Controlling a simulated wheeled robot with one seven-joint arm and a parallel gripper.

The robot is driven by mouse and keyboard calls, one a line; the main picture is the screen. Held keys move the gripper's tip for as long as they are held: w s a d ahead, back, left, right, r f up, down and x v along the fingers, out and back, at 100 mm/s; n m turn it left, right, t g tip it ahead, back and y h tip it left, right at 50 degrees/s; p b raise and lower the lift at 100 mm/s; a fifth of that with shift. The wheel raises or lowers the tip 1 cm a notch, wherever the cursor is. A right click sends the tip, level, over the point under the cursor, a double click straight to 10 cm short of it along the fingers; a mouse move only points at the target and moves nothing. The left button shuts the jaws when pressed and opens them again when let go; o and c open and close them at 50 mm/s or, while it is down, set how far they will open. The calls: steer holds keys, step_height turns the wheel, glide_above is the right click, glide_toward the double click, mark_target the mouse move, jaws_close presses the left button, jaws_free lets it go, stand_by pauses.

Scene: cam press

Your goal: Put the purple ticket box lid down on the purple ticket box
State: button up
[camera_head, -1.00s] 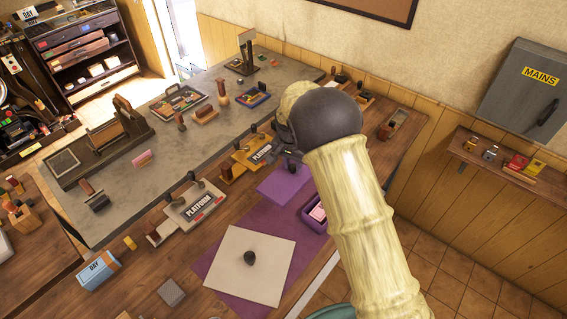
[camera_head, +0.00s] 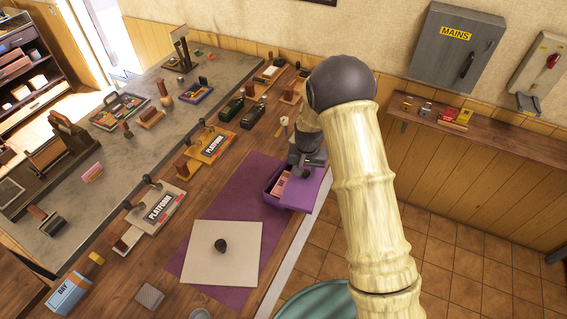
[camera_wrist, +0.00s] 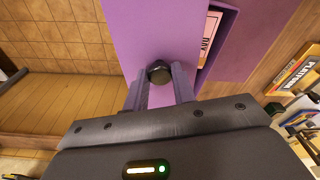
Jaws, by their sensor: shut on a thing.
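The purple ticket box lid (camera_head: 309,192) is a flat purple plate with a dark round knob (camera_wrist: 158,72). My gripper (camera_head: 301,170) is shut on this knob, one finger on each side in the wrist view. The purple ticket box (camera_head: 269,190) stands at the right edge of the bench, with pink tickets (camera_head: 282,183) showing inside. The lid lies over the box's right part and is offset to the right, so the left part stays open. The wrist view shows the lid (camera_wrist: 135,30) beside the open box (camera_wrist: 236,50). Whether lid and box touch, I cannot tell.
A purple mat (camera_head: 237,195) with a pale square board (camera_head: 240,245) and a dark knob lies left of the box. Yellow (camera_head: 210,143) and grey (camera_head: 155,208) PLATFORM stamp holders stand farther left. A wall shelf (camera_head: 500,140) runs at the right. Tiled floor lies below the bench edge.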

steer(key=s+d+f+n+b, duration=0.1)
steer(key=s+d+f+b, duration=0.2)
steer(key=d+f+b, duration=0.6)
step_height(320, 180, down, 4)
steer(key=d, duration=0.3)
steer(key=shift+s+r+b, duration=0.15)
steer(key=shift+s+b, duration=0.15)
steer(key=shift+s, duration=0.05)
steer(key=shift+a, duration=0.1)
